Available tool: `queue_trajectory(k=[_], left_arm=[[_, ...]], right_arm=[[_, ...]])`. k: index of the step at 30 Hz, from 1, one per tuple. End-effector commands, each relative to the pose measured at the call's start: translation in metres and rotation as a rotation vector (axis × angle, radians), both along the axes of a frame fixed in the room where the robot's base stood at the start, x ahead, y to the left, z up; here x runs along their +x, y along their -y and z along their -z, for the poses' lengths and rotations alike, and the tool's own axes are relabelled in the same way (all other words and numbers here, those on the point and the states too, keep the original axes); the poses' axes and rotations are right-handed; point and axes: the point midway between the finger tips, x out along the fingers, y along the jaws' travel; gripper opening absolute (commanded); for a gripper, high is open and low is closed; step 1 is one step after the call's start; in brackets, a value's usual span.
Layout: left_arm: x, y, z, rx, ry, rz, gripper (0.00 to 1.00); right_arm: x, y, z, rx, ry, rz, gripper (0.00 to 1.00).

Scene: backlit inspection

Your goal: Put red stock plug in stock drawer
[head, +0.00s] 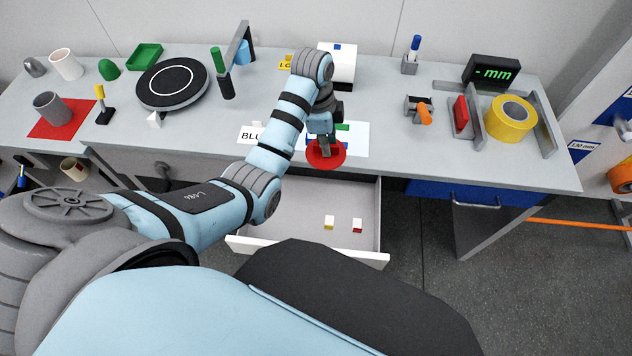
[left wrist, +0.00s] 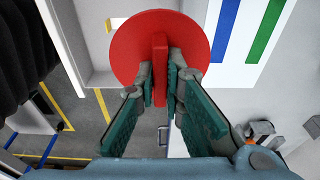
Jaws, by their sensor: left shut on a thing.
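The red stock plug (head: 313,158) is a flat red disc with a raised grip bar. My left gripper (head: 326,146) is shut on that bar, and the disc shows around the fingers near the table's front edge. In the left wrist view the plug (left wrist: 135,45) is clearly seen, with the fingers (left wrist: 160,82) on both sides of its bar. The drawer (head: 290,215) below the tabletop is pulled open. It holds a small white and yellow block (head: 329,222) and a white and red block (head: 357,226). My right gripper is out of view.
A white card with coloured bars (head: 358,138) lies behind the plug. An orange-tipped fixture (head: 424,114), a yellow roll (head: 508,118) and a display (head: 491,70) stand to the right. A dark turntable (head: 172,82) is at left. Much of the drawer floor is bare.

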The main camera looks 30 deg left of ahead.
Motion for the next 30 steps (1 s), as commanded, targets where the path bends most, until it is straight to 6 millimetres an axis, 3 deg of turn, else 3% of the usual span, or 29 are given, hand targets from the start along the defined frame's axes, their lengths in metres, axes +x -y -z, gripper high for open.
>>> queue_trajectory(k=[1, 4, 7, 11, 14, 22, 30], left_arm=[[-0.020, -0.024, -0.013, 0.008, -0.002, -0.016, 0.00], [-0.058, -0.057, -0.015, 0.008, -0.001, -0.017, 0.00], [-0.086, -0.075, -0.018, 0.007, 0.000, -0.002, 0.00], [-0.102, -0.083, -0.012, 0.002, 0.001, 0.013, 0.00], [-0.105, -0.083, 0.015, -0.002, -0.003, 0.015, 0.00], [-0.104, -0.083, 0.121, -0.001, -0.002, 0.013, 0.00], [-0.103, -0.083, 0.170, 0.001, 0.002, 0.015, 0.00]], right_arm=[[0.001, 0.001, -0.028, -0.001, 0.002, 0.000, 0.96], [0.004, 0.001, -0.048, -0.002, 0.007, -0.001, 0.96], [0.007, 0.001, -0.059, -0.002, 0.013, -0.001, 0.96], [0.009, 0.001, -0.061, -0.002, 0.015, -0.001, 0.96], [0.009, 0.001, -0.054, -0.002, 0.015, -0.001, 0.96], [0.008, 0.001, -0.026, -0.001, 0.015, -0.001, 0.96], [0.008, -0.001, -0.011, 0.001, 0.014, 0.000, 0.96]])
